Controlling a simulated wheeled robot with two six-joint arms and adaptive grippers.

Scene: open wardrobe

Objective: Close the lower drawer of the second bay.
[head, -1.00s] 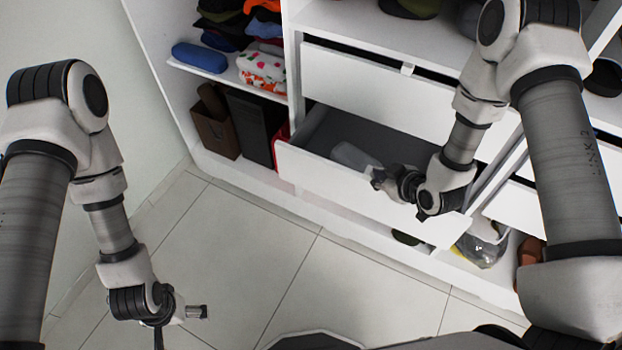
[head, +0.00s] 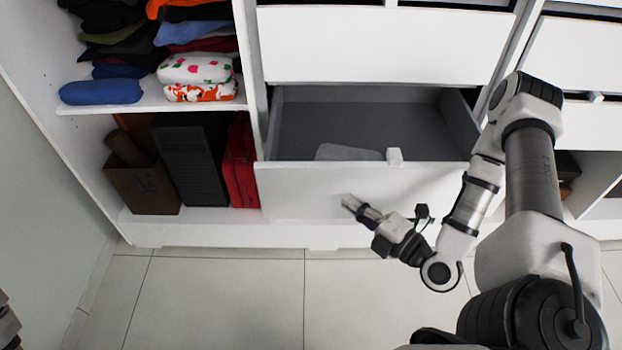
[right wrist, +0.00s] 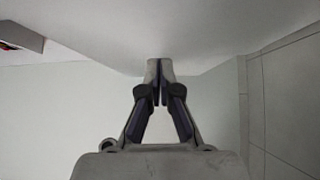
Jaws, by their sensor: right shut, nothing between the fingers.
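The lower drawer (head: 310,195) of the second bay stands pulled out, with its grey inside and a pale folded item (head: 348,152) showing. A small white handle (head: 394,156) sits on its top front edge. My right gripper (head: 349,203) is shut and empty, in front of the drawer's white face and below the handle. In the right wrist view the shut fingers (right wrist: 158,68) point toward a pale surface; I cannot tell whether they touch it. My left gripper is out of view; only a bit of my left arm may show at the lower left edge.
The upper drawer (head: 380,45) above looks shut. To the left are folded clothes (head: 195,68) on a shelf, with a brown box (head: 145,185), a black case (head: 190,160) and a red item (head: 240,165) below. The tiled floor (head: 220,300) in front is clear.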

